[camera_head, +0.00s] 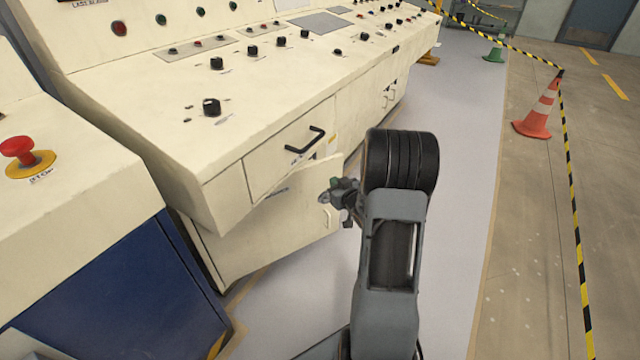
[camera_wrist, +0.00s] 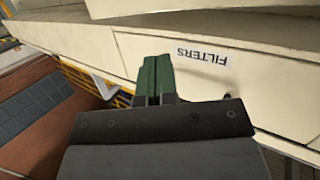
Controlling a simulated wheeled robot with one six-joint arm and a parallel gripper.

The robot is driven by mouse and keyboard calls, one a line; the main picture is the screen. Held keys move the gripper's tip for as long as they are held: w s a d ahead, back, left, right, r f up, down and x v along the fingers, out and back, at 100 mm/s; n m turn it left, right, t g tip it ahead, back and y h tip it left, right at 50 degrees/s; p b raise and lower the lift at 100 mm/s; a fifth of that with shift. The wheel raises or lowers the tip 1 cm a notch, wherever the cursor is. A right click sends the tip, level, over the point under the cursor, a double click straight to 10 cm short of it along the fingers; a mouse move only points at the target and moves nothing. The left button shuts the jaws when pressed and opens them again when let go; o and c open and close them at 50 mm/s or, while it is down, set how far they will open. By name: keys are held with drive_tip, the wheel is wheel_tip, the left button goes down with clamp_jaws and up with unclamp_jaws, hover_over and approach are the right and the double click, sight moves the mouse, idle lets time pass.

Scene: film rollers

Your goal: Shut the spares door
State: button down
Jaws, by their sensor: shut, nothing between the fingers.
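An upside-down label there reads FILTERS (camera_wrist: 202,55). No spares label is readable.
Above the door is a closed drawer (camera_head: 290,150) with a black handle (camera_head: 306,140). A blue-sided console (camera_head: 165,275) with a red button (camera_head: 17,150) stands at left. The grey floor (camera_head: 450,190) at right is clear up to the striped tape (camera_head: 570,165) and orange cone (camera_head: 538,112).

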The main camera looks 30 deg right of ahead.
wheel_tip(320, 180, down, 4)
drive_tip(key=s+d+t+y+b, duration=0.1)
drive_tip(key=d+t+y, duration=0.1)
drive_tip(key=b, duration=0.5)
approach(316, 168)
drive_tip(key=w, duration=0.6)
drive_tip(key=shift+a+f, duration=0.15)
drive_tip(key=shift+f, duration=0.15)
drive_tip(key=shift+w+r, duration=0.15)
drive_tip(key=shift+w, duration=0.65)
